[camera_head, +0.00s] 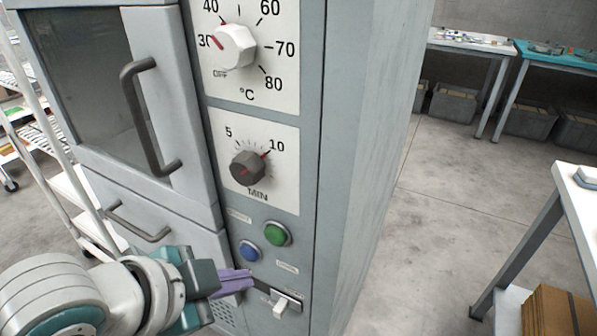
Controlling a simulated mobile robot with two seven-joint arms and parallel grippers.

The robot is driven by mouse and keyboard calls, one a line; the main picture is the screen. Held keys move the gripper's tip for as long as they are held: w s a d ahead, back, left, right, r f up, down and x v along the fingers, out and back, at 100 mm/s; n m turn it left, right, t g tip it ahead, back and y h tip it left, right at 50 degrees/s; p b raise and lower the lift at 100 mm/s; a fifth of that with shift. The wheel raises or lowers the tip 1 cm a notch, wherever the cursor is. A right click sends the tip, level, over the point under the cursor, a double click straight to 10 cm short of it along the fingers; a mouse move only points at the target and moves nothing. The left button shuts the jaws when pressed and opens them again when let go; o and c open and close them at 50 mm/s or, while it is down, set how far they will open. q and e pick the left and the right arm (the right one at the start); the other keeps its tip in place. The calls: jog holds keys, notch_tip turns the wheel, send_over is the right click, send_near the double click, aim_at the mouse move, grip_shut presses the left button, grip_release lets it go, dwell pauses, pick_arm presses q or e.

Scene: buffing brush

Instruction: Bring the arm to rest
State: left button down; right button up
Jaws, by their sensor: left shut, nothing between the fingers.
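My left gripper (236,281) comes in from the lower left, its purple fingers together and empty. It is in front of the lower control panel of a grey cabinet (352,150), just below the blue button (250,251) and left of a white rocker switch (287,305). I cannot tell whether the fingertips touch the panel. The green button (277,234) is above right of the gripper. My right gripper is not in view.
The cabinet's upper door has a dark handle (144,115); a lower handle (136,222) sits near my left arm. A temperature knob (236,47) and a timer knob (248,168) stick out. A white-topped table (576,195) stands at right. Open floor (450,200) lies between.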

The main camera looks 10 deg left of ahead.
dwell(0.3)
pick_arm(q)
jog(key=s+a+r+n+g+y+p, duration=0.25)
jog(key=s+r+n, duration=0.3)
jog(key=s, duration=0.35)
jog(key=s+a+r+n+g+y+p, duration=0.1)
jog(key=s+a+r+n+g+p, duration=0.25)
jog(key=s+r, duration=0.5)
notch_tip(320, 180, up, 36)
jog(key=s+n+t+p, duration=0.1)
jog(key=p, duration=3.6)
jog(key=shift+a+r+n+t, duration=0.2)
jog(key=shift+n+t, duration=0.1)
